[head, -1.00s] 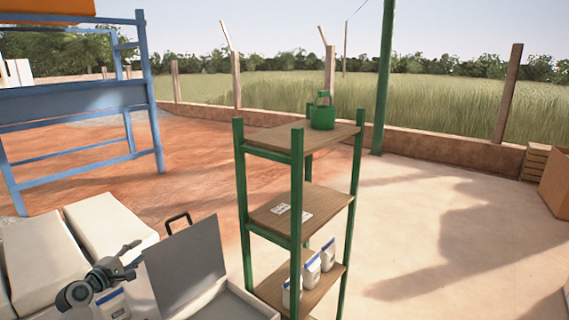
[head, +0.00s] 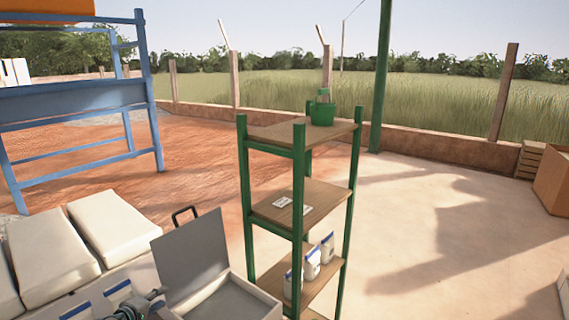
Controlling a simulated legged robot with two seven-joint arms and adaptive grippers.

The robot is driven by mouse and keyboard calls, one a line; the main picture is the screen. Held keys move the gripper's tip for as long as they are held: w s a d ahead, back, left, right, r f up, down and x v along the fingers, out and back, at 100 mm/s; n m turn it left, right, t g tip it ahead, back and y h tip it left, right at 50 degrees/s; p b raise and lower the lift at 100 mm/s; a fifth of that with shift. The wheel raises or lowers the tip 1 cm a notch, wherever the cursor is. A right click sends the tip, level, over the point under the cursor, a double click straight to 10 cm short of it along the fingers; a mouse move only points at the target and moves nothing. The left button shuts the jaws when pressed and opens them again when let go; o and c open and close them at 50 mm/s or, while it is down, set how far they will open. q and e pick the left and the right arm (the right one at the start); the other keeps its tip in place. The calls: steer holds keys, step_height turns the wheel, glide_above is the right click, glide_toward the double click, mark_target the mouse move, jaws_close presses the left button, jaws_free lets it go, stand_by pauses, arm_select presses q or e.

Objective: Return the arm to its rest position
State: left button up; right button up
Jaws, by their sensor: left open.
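My left gripper (head: 155,294) is low in the head view, near the bottom edge left of centre. It is open and small in the picture, and no object shows between its fingers. Most of my left arm is cut off by the bottom edge. My right gripper does not show.
A green-framed shelf (head: 299,170) stands right of the box, with a green container (head: 322,112) on top and white-and-blue packets (head: 312,263) low down. Large cream blocks (head: 112,228) lie at left. Open ground is at right.

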arm_select(q)
steer(key=s+d+f+m+g+y, duration=0.1)
steer(key=s+d+f+m+g, duration=0.25)
steer(key=s+d+f, duration=0.45)
steer(key=s+d+f+m+g+y, duration=0.1)
steer(key=s+d+f+m+g, duration=0.3)
steer(key=s+f, duration=0.85)
steer(key=s+d+f+m+g+y, duration=0.1)
steer(key=s+d+f+m, duration=0.1)
steer(key=s, duration=0.6)
steer(key=s+d+f+m, duration=0.2)
steer(key=s+m, duration=0.1)
steer(key=s, duration=0.6)
steer(key=s+d+f+m+g+y, duration=0.1)
steer(key=s+f+m, duration=0.15)
steer(key=s, duration=0.55)
step_height(320, 180, down, 30)
steer(key=s+g+b, duration=0.2)
steer(key=s, duration=0.1)
steer(key=s+a+f, duration=0.2)
steer(key=s+f, duration=1.2)
steer(key=s, duration=0.2)
steer(key=shift+s+a+f+b, duration=0.25)
steer(key=shift+f+b, duration=0.15)
steer(key=shift+b, duration=0.05)
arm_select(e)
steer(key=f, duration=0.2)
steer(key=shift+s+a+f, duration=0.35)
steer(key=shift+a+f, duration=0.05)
